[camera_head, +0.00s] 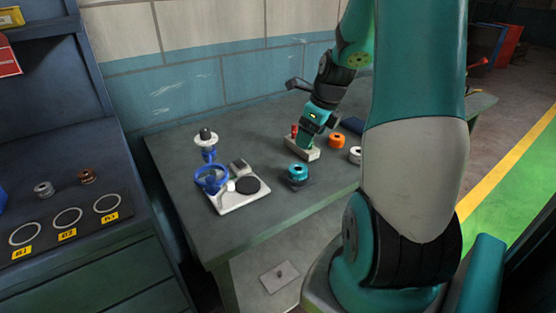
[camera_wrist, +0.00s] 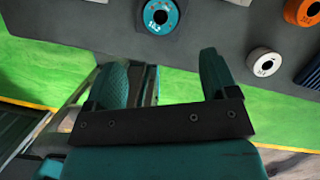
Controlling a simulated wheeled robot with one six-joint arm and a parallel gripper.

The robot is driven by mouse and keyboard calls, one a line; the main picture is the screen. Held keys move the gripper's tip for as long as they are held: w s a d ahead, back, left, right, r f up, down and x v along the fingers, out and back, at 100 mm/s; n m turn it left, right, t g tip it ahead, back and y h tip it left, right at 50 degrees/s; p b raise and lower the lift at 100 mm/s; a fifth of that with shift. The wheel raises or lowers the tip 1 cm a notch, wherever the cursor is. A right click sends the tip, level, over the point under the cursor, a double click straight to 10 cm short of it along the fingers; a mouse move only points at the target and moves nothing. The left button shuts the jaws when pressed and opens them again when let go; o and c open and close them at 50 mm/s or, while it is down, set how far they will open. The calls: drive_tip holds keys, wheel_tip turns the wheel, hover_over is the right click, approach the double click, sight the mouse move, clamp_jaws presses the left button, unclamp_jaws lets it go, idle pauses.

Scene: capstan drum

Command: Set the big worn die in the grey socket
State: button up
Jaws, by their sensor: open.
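I cannot tell for sure which piece is the big worn die or which is the grey socket. A teal ring (camera_head: 298,171) sits on a dark square base on the bench; it shows at the top of the wrist view (camera_wrist: 145,18). An orange ring (camera_head: 336,140) and a white ring (camera_head: 355,154) lie to its right; the wrist view shows the orange ring (camera_wrist: 303,10) and the white ring (camera_wrist: 264,62) too. My gripper (camera_head: 309,133) is over the bench near a pale block with a red knob (camera_head: 301,150). In the wrist view its fingers (camera_wrist: 164,75) are apart with nothing between them.
A white plate (camera_head: 238,201) with a blue ring-shaped part (camera_head: 209,180) and a black disc (camera_head: 248,186) is at the bench's left. A cabinet (camera_head: 60,235) farther left bears a silver piece (camera_head: 43,188), a copper piece (camera_head: 87,176) and several labelled circles. The bench's front is clear.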

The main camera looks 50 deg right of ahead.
drive_tip(key=w+a+r+n+y, duration=0.1)
drive_tip(key=a+r+n, duration=0.2)
drive_tip(key=a+n, duration=0.75)
drive_tip(key=w+a+r+n+y, duration=0.1)
drive_tip(key=a+r+n, duration=0.2)
drive_tip(key=a+n, duration=0.75)
drive_tip(key=s+a+r+n+g+y, duration=0.1)
drive_tip(key=s+a+r+n, duration=0.1)
drive_tip(key=s+a+n, duration=0.5)
drive_tip(key=s+a+r+n+g, duration=0.1)
drive_tip(key=s+a+n+g, duration=0.1)
drive_tip(key=s+a+n, duration=0.5)
drive_tip(key=a+n, duration=0.4)
drive_tip(key=n, duration=0.2)
drive_tip(key=shift+r+y, duration=0.35)
drive_tip(key=shift+y, duration=0.05)
drive_tip(key=shift+d, duration=0.15)
